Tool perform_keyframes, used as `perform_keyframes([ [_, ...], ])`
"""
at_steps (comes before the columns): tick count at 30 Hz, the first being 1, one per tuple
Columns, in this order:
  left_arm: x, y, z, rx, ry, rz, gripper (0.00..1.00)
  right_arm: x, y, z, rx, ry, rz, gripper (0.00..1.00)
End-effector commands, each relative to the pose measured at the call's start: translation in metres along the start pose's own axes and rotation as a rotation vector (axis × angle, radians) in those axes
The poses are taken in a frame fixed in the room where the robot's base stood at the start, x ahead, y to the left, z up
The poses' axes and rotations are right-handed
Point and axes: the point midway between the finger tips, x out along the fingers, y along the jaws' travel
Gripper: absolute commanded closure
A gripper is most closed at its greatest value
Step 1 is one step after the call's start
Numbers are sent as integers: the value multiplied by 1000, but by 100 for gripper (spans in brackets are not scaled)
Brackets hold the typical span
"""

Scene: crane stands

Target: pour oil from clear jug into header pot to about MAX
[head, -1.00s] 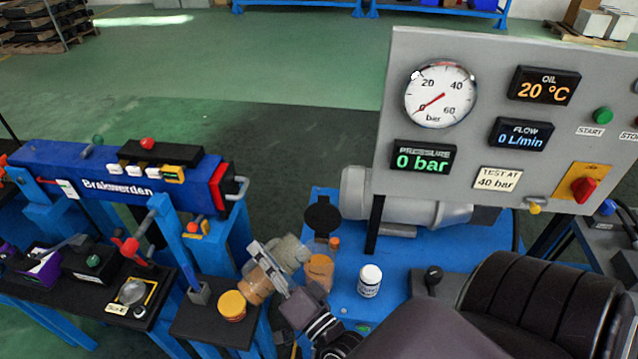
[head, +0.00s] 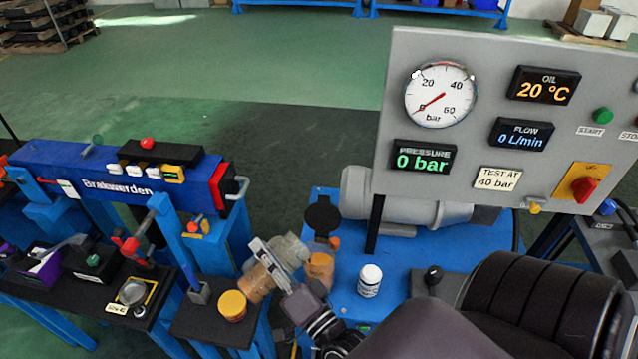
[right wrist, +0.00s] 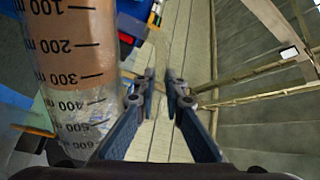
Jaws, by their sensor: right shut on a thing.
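The clear jug (head: 258,284) with amber oil is tilted in the head view, its clear upper part leaning up and right toward the header pot. My right gripper (head: 268,258) is shut on it and hides part of its side. In the right wrist view the jug (right wrist: 75,60) fills the left side; its printed scale shows, with oil at the low marks. The gripper's fingers (right wrist: 163,82) stand beside it there. The header pot (head: 320,267) is clear with amber oil inside and is partly hidden by jug and gripper. I cannot read its MAX mark or see a stream. My left gripper is out of view.
A white bottle (head: 370,278) stands right of the pot on the blue bench. A yellow-lidded jar (head: 232,304) stands left of the jug on a black plate. The grey gauge panel (head: 450,180) rises behind to the right. A black disc (head: 323,215) is behind the pot.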

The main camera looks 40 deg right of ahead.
Motion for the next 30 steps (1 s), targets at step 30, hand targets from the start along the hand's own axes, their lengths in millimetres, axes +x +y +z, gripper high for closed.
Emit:
perform_keyframes([
  [30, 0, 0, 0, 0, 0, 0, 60, 1, -4, -8, 47, 12, -3, 100],
])
